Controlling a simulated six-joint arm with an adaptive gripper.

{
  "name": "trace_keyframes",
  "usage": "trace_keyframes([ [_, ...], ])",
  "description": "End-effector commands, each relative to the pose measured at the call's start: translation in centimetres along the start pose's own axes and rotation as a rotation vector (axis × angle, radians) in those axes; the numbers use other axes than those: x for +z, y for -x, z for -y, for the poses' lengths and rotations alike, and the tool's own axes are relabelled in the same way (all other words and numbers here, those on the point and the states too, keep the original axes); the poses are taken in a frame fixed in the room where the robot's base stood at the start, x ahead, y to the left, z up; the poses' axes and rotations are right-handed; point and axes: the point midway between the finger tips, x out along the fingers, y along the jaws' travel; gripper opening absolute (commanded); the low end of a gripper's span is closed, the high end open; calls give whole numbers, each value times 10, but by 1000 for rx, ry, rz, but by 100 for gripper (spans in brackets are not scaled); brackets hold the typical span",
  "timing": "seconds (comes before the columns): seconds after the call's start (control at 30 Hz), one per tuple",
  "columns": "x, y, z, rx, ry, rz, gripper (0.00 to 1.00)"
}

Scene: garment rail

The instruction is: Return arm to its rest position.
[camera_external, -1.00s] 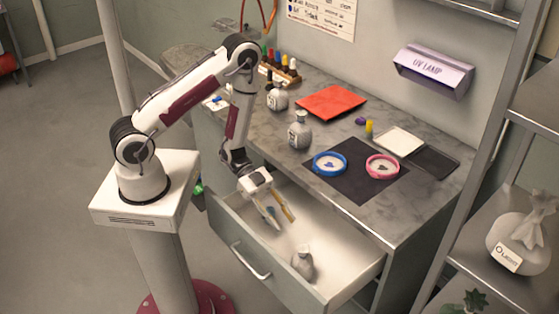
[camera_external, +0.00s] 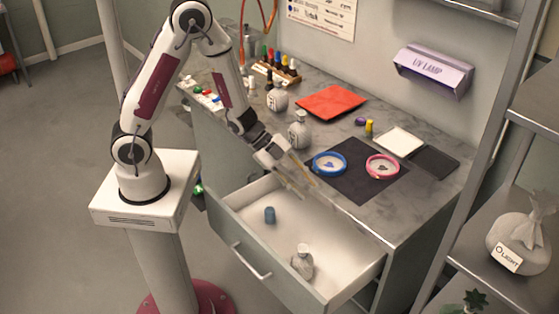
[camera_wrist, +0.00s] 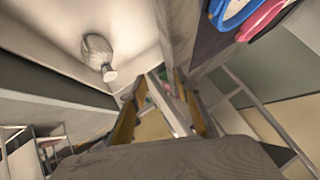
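My gripper (camera_external: 299,180) hangs above the back part of the open drawer (camera_external: 225,223), near the counter's front edge in the external view. Its two tan fingers are apart with nothing between them. In the wrist view the fingers of my gripper (camera_wrist: 160,105) also stand apart and empty.
The counter (camera_external: 430,205) holds a black mat (camera_external: 350,192) with a blue ring (camera_external: 330,163) and a pink ring (camera_external: 382,166). Grey bottles (camera_external: 299,135), a red tray (camera_external: 331,101) and a marker rack (camera_external: 283,75) stand behind. A metal shelf (camera_external: 520,135) is at the right.

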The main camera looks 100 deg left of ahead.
Motion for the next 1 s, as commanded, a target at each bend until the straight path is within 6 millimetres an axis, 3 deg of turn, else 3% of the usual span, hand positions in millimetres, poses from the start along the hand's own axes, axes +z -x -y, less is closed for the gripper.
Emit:
trace_keyframes([
  [0.53,-21,71,49,-166,101,215,31],
  [1.0,-39,148,51,-267,297,338,31],
])
